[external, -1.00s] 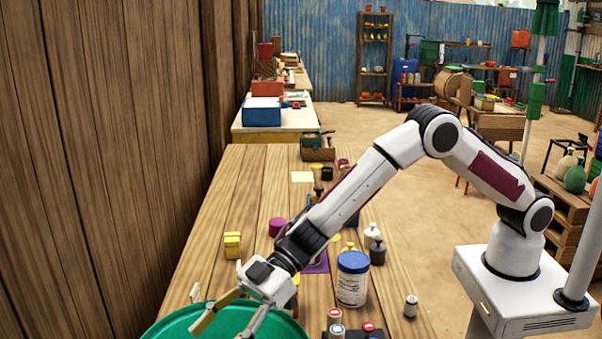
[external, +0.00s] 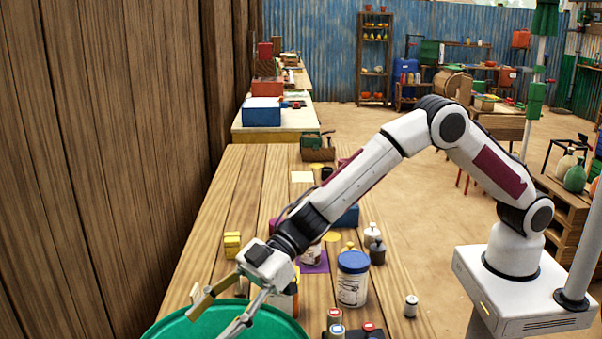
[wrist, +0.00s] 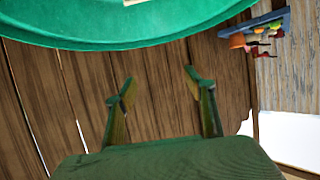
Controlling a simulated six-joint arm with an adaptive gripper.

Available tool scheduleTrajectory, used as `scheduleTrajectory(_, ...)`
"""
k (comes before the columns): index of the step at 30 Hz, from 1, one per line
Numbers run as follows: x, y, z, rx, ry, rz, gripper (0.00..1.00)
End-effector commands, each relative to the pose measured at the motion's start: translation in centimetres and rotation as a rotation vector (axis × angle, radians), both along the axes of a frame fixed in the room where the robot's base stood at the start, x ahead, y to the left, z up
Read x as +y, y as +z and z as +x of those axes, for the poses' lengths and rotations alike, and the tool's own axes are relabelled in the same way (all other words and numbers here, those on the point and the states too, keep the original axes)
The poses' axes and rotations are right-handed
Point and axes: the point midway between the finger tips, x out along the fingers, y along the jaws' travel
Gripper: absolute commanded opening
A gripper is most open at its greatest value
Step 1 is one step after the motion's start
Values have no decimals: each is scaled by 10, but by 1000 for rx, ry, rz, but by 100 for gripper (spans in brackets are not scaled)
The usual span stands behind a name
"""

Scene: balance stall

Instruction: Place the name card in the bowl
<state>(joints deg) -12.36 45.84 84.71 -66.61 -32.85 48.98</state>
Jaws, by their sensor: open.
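The green bowl (external: 175,327) stands at the near end of the wooden table, cut off by the picture's lower edge. Its green wall (wrist: 60,30) fills the top of the wrist view. A small pale, card-like piece (external: 195,292) stands beside the bowl's left rim. A pale edge (wrist: 131,2) shows against the green at the top of the wrist view; I cannot tell whether it is the name card. My gripper (external: 215,318) is over the bowl in the external view, fingers spread. In the wrist view the gap between my fingertips (wrist: 160,80) is empty.
A blue-lidded white tub (external: 352,285), a yellow block (external: 232,245) and several small bottles stand on the table beyond the bowl. A pale paper square (external: 302,177) lies farther back. A plank wall (external: 100,150) rises along the left.

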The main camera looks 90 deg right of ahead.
Motion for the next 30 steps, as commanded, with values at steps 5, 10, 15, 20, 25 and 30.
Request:
scheduleTrajectory(5,0,18,0,-2,0,-1,54)
scheduleTrajectory(10,0,29,0,0,-1,0,54)
scheduleTrajectory(15,0,31,0,0,-1,-2,54)
scheduleTrajectory(20,0,31,0,0,-1,-1,54)
scheduleTrajectory(25,0,31,0,0,-1,-1,54)
scheduleTrajectory(30,0,31,0,-5,2,-6,54)
